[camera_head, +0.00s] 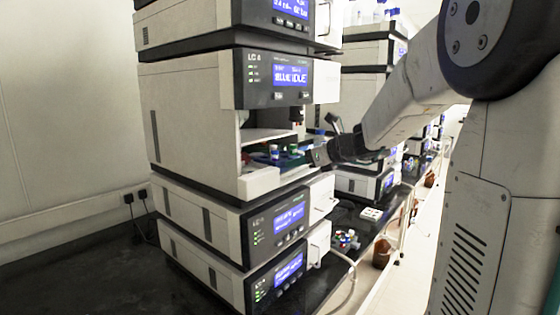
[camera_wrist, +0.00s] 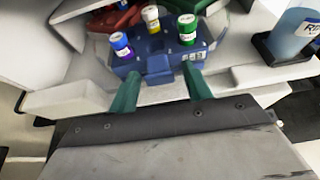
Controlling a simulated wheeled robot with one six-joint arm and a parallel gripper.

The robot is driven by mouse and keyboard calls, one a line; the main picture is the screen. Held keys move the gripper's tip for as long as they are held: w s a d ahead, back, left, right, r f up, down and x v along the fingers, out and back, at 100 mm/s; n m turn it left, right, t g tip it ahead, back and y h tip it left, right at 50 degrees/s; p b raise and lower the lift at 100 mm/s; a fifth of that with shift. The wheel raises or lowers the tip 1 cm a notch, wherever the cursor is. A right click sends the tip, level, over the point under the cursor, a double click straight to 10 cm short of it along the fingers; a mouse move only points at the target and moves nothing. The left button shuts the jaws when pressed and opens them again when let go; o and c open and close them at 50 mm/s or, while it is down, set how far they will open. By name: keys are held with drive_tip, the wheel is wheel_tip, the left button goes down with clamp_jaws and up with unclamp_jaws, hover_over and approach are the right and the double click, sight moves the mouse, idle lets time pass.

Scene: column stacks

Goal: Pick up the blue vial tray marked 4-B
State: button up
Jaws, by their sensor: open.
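The blue vial tray (camera_wrist: 154,60) sits inside the open bay of a white instrument. My gripper (camera_wrist: 160,70) is open. Its two green fingers point at the tray's front, one on each side of a blue front tab (camera_wrist: 163,76). I cannot tell whether they touch it. In the head view my gripper (camera_head: 306,156) reaches into the bay from the right.
A red tray (camera_wrist: 115,17) lies behind the blue one. A bottle (camera_wrist: 293,34) in a dark holder stands to the right. The instrument column (camera_head: 190,110) encloses the bay above and below. Coloured vials (camera_head: 346,239) stand on the dark bench.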

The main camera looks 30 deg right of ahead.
drive_tip(key=c, duration=0.9)
drive_tip(key=shift+r, duration=0.1)
